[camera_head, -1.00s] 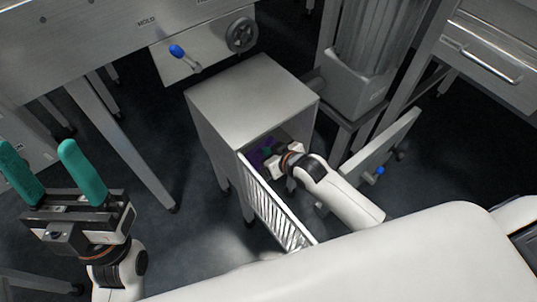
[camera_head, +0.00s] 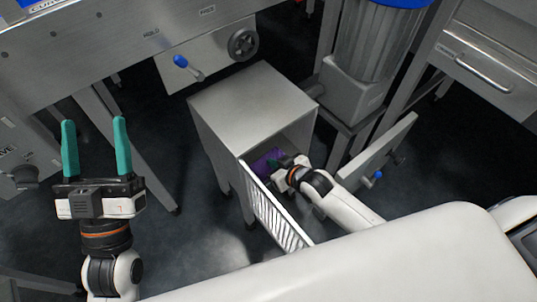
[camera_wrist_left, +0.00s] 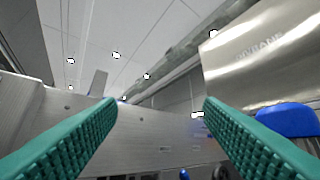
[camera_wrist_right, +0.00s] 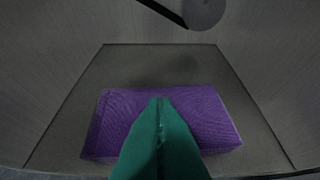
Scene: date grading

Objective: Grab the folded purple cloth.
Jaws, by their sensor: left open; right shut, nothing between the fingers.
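The folded purple cloth (camera_wrist_right: 205,115) lies flat on the floor of the small metal cabinet, seen in the right wrist view. A little of the cloth (camera_head: 262,161) shows through the cabinet opening in the head view. My right gripper (camera_wrist_right: 160,105) is shut, with its green fingers together and nothing between them. It reaches into the cabinet, its fingertips in front of or over the cloth; I cannot tell whether they touch. In the head view the right gripper (camera_head: 277,163) is partly in shadow. My left gripper (camera_head: 94,122) is open, upright and empty, far left of the cabinet.
The metal cabinet (camera_head: 250,100) has an open slatted door (camera_head: 275,215) on its near left side and another open panel (camera_head: 378,150) to the right. A steel bench (camera_head: 90,55) with a blue-knobbed lever (camera_head: 181,62) stands behind. Dark floor lies between cabinet and left gripper.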

